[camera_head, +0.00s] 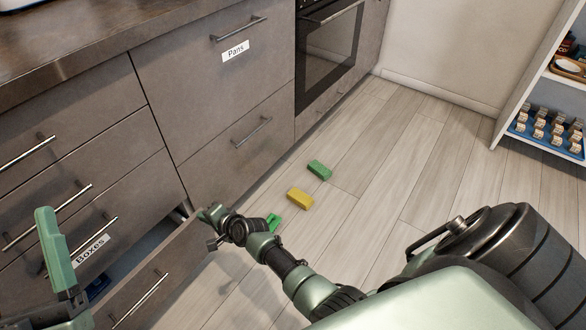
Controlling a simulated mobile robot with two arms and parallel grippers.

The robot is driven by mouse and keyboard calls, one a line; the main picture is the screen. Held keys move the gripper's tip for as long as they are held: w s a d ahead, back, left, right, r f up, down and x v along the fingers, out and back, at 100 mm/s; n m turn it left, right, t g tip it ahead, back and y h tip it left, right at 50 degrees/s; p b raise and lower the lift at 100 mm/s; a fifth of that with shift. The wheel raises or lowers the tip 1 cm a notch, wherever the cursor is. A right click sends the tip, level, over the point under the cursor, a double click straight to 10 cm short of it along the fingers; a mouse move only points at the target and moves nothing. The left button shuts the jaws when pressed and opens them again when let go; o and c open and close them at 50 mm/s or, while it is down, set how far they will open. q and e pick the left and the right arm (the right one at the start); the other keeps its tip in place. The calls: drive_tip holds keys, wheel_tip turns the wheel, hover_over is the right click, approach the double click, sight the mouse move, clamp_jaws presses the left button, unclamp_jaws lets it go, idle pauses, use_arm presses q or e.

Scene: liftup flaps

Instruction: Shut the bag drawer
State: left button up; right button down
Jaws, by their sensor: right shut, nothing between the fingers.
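The bottom drawer (165,278) at the lower left is pulled out, with its long bar handle on the front panel. I see no bag label on it, and something blue shows inside. My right gripper (210,214) is shut and empty at the far right end of that drawer's front. I cannot tell whether it touches the panel. Part of my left gripper (58,252) shows at the lower left edge, in front of the cabinet. Its fingertips are not clear enough to tell if it is open.
Above the open drawer is a shut drawer labelled Boxes (91,249). A Pans drawer (220,75) and an oven (328,48) stand farther along. Green (319,170) and yellow (300,198) blocks lie on the floor.

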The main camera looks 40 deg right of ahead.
sight(197, 211)
use_arm(q)
drive_tip(key=shift+s+a+r+t+h, duration=0.1)
drive_tip(key=shift+s+r+t+h, duration=0.1)
drive_tip(key=shift+s+r+t, duration=0.25)
drive_tip(key=shift+s+a+r+t+h, duration=0.1)
drive_tip(key=shift+s+r+t+h, duration=0.15)
drive_tip(key=shift+r, duration=0.3)
use_arm(e)
drive_tip(key=shift+w+a, duration=0.25)
drive_tip(key=shift+w, duration=0.55)
drive_tip(key=shift+w+a, duration=0.25)
drive_tip(key=shift+w, duration=0.55)
